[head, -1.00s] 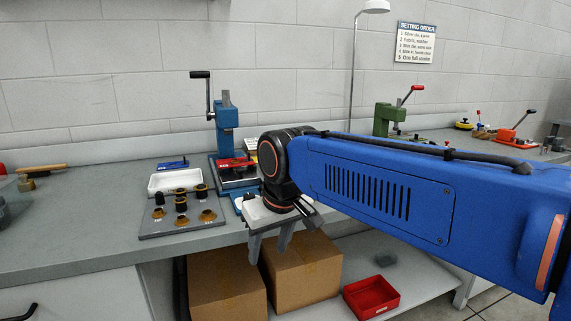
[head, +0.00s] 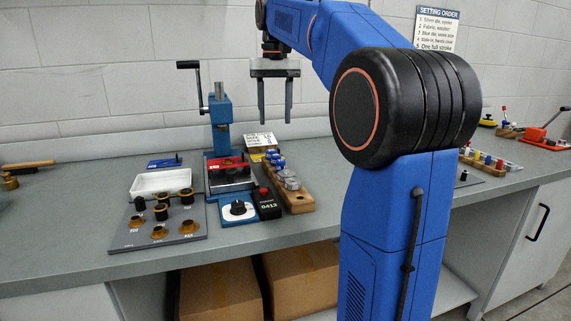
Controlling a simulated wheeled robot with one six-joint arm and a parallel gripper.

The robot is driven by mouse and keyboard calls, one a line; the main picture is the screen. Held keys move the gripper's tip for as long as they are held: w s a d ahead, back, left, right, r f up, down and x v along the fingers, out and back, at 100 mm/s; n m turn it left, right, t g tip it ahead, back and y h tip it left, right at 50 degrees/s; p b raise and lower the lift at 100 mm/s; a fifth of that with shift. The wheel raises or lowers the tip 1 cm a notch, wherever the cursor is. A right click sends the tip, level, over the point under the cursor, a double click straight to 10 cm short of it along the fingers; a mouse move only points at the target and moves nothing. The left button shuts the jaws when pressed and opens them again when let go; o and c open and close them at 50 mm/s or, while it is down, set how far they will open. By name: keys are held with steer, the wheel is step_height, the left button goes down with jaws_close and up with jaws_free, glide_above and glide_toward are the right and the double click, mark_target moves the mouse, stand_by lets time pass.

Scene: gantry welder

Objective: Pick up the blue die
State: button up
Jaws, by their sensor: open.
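Several blue dies (head: 276,160) stand in the back part of a wooden rack (head: 300,203), right of the blue press. Which one is the task's die I cannot tell at this size. Silver dies (head: 290,180) stand in the front part of the same rack. My gripper (head: 275,118) points down with its two fingers apart and nothing between them. In the picture it hangs above the rack, clear of the dies.
The blue press (head: 220,115) with its lever stands left of the rack. A black counter box (head: 268,205) and a dial unit (head: 238,210) sit in front. A white tray (head: 160,182) and a grey plate with dark and brass parts (head: 135,238) lie left.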

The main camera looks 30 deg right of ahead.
steer(key=w+d+r, duration=0.1)
steer(key=w+d, duration=0.2)
glide_above(281, 160)
step_height(281, 160, down, 12)
steer(key=shift+w+a+r, duration=0.1)
steer(key=shift+r, duration=0.15)
steer(key=shift+s+f, duration=0.2)
steer(key=shift+f, duration=2.6)
jaws_close()
